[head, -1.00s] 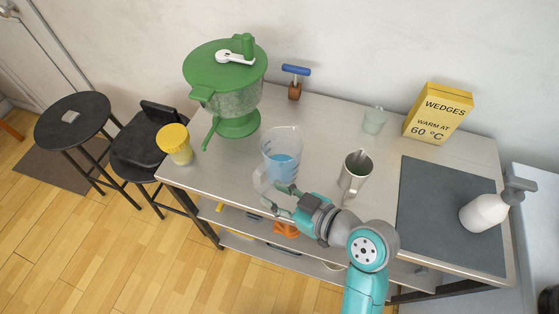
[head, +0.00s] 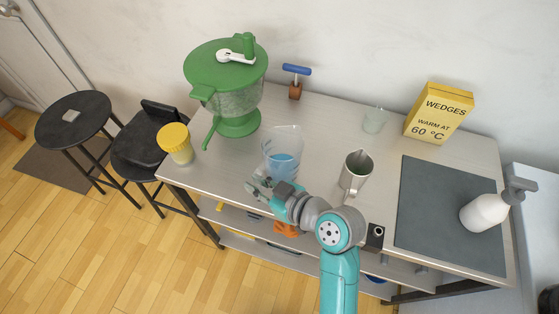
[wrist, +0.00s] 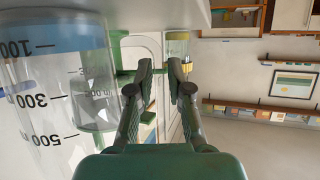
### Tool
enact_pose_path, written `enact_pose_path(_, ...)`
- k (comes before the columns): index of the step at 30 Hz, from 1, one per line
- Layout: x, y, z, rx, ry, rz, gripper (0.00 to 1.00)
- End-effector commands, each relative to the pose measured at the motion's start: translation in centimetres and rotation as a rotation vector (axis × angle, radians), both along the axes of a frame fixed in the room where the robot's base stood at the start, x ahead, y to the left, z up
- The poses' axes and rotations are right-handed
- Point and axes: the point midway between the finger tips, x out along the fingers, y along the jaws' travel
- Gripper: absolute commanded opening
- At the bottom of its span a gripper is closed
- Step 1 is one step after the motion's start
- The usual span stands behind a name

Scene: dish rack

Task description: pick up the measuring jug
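The measuring jug (head: 283,150) is clear, with dark markings and blue liquid in its lower part. It stands upright near the front edge of the worktop (head: 225,165). In the wrist view the jug (wrist: 50,110) fills the left side, upside down, and lies outside my fingers. My gripper (head: 257,188) is at the jug's front left in the head view. In the wrist view my gripper (wrist: 161,72) has its two fingers apart, with a narrow gap between them. A pale curved outline shows behind the fingers; I cannot tell whether it is the jug's handle.
A green-lidded spinner (head: 237,90) stands behind left, and a yellow-lidded jar (head: 175,143) at the left edge. A metal mug (head: 355,173) stands right of the jug. A small glass (head: 374,120), a yellow box (head: 438,113) and a white bottle (head: 484,213) are farther right.

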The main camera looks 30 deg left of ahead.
Motion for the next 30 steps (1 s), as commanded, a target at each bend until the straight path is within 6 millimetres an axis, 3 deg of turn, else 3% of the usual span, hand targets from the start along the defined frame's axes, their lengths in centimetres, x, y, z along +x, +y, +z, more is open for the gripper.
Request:
enact_pose_path(14, 0.0, 0.0, 0.1, 0.002, -0.001, 0.000, 0.00)
enact_pose_path(20, 0.1, 0.0, 1.1, 0.004, -0.005, 0.001, 0.00)
enact_pose_path(25, 0.0, 0.0, 3.3, 0.004, -0.006, 0.000, 0.00)
enact_pose_path(30, 0.1, 0.1, 7.5, 0.005, -0.010, 0.001, 0.00)
